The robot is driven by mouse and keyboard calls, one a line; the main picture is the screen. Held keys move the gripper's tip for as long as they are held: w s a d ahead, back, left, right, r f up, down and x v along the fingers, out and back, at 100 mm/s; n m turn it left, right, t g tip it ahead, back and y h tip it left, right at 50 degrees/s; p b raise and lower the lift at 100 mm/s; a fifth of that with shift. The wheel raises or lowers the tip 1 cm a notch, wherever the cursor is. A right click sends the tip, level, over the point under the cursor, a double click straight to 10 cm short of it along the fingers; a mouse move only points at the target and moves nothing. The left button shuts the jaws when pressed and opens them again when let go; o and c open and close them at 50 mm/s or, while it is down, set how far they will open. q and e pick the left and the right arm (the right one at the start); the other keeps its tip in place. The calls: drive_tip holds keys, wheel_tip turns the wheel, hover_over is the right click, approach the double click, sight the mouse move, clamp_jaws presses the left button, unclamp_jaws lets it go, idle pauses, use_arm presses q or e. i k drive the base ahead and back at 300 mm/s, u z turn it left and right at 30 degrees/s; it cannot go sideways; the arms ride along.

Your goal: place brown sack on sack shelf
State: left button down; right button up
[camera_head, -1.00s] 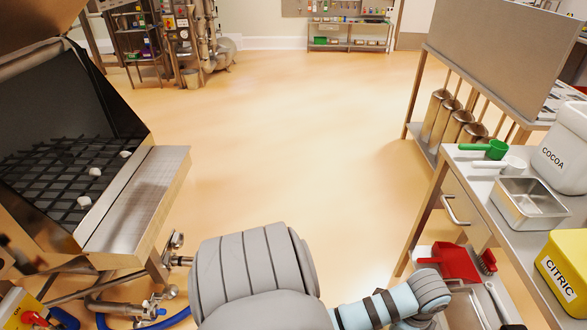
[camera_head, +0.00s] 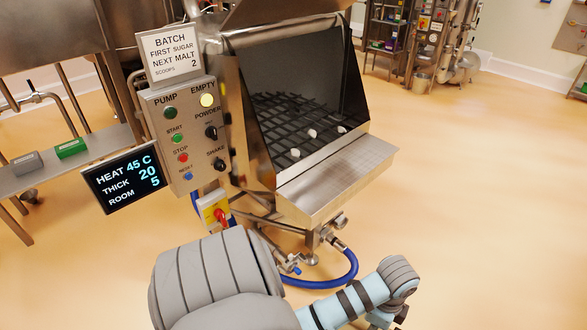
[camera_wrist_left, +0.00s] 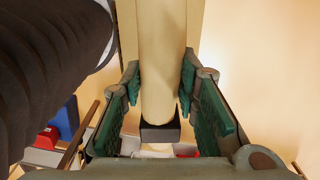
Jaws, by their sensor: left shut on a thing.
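In the left wrist view, my left gripper (camera_wrist_left: 160,88) has its green-padded fingers on both sides of a long pale tan object (camera_wrist_left: 162,45) and is shut on it. The object runs from the top edge down between the pads and ends near a dark block (camera_wrist_left: 160,133). Only part of it shows, so I cannot tell whether it is the brown sack. My left gripper does not show in the head view. My right gripper is not visible; a light blue arm link of mine is at the bottom. I cannot make out a sack shelf.
The steel hopper (camera_head: 340,188) with a dark grate stands in the middle, beside its control panel (camera_head: 183,135) and a screen (camera_head: 124,177). A blue hose (camera_head: 350,275) lies below it. A rack (camera_head: 384,42) stands at the back.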

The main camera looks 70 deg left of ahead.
sight(329, 177)
drive_tip(key=u, duration=0.2)
drive_tip(key=i, duration=1.35)
drive_tip(key=u, duration=1.4)
